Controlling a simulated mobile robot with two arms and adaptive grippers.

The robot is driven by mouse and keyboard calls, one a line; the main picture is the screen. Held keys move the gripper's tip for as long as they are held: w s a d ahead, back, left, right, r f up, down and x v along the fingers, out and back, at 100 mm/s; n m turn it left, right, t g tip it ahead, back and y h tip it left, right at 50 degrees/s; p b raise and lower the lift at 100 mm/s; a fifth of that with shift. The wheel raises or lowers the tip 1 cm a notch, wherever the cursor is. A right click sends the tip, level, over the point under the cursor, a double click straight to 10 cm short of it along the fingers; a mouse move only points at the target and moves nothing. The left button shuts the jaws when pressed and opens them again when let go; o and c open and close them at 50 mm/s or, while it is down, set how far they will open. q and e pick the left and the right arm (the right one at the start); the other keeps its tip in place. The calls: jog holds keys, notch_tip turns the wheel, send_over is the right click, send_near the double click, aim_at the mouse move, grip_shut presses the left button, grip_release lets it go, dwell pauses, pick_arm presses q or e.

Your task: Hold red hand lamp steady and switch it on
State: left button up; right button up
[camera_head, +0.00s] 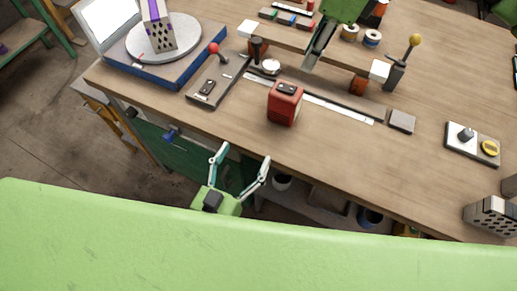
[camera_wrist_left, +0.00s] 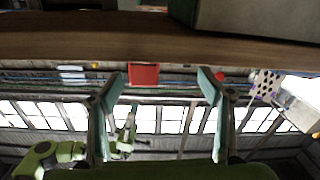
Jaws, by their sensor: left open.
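The red hand lamp (camera_head: 284,104) stands upright near the front edge of the workbench, with a black part on its top. It also shows as a small red block in the left wrist view (camera_wrist_left: 143,75), between the spread fingers. My left gripper (camera_head: 245,155) is open and empty, in front of the bench edge and below left of the lamp, clear of it. My right gripper (camera_head: 319,46) hangs over the back of the bench, beyond the lamp; its fingers overlap in view, so I cannot tell whether it is open.
On the workbench (camera_head: 340,137), a turntable (camera_head: 163,38) carries a perforated brick at left. A lever plate (camera_head: 215,82) lies left of the lamp; a grey block (camera_head: 402,121) and knob panel (camera_head: 472,144) lie right. Bare wood surrounds the lamp's front.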

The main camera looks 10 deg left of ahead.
aim_at(279, 114)
pick_arm(q)
jog(key=shift+m+h, duration=0.3)
jog(key=shift+m, duration=0.4)
jog(key=d+r, duration=0.3)
jog(key=shift+w+r, duration=0.1)
jog(key=shift+w, duration=0.1)
jog(key=shift+w+d+r, duration=0.1)
jog(key=shift+d+r, duration=0.05)
jog(key=shift+d, duration=0.15)
jog(key=shift+w+d, duration=0.1)
jog(key=shift+w, duration=0.1)
jog(key=x, duration=1.3)
jog(key=shift+w, duration=0.15)
